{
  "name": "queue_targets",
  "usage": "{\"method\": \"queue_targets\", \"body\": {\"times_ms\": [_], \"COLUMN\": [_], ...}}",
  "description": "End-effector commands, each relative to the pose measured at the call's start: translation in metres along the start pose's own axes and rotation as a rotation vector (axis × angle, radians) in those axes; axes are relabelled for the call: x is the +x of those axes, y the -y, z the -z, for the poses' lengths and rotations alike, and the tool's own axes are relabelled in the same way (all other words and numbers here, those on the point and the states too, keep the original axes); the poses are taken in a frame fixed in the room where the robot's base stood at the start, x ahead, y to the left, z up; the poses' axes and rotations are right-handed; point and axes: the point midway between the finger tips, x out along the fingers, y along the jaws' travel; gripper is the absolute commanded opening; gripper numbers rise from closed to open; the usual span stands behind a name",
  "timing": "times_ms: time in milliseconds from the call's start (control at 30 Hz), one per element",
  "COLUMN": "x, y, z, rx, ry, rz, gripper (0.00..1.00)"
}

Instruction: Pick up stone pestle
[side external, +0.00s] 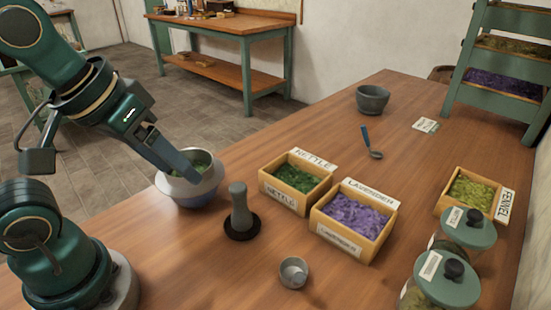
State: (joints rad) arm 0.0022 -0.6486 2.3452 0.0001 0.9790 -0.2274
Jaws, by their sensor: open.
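The stone pestle (239,207) is grey and stands upright on a small dark round base (242,233) on the wooden table. My gripper (196,178) is at the left, pointing down to the right, with its tip over the rim of a grey bowl (190,194) that has green contents. The gripper is open and apart from the pestle, up and left of it. The gap between the fingers is hard to make out from this side.
Right of the pestle stand a nettle box (289,194) and a lavender box (339,241). A small cup (293,272) sits in front. A scoop (374,152), a mortar bowl (372,99), a fennel box (448,206) and lidded jars (445,283) stand farther right.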

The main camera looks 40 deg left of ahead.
Motion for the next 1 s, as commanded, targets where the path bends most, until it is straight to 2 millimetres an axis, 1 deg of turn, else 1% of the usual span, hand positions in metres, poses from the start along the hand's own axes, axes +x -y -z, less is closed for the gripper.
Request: {"method": "queue_targets", "body": {"times_ms": [33,167,267,400,500,600,700,933,1000], "x": [0.001,0.006,0.015,0.038,0.058,0.076,0.090,0.107,0.115], "y": [-0.002,-0.008,-0.013,-0.019,-0.022,-0.024,-0.025,-0.023,-0.022], "z": [0.008,0.027,0.041,0.058,0.064,0.067,0.065,0.054,0.050], "rx": [-0.041,-0.150,-0.230,-0.321,-0.362,-0.375,-0.370,-0.363,-0.363], "ry": [0.025,0.092,0.153,0.243,0.304,0.354,0.393,0.434,0.435], "rz": [0.005,0.025,0.050,0.095,0.128,0.154,0.172,0.190,0.190], "gripper": [0.68,0.68,0.68,0.68,0.68,0.68,0.68,0.68,0.68]}}
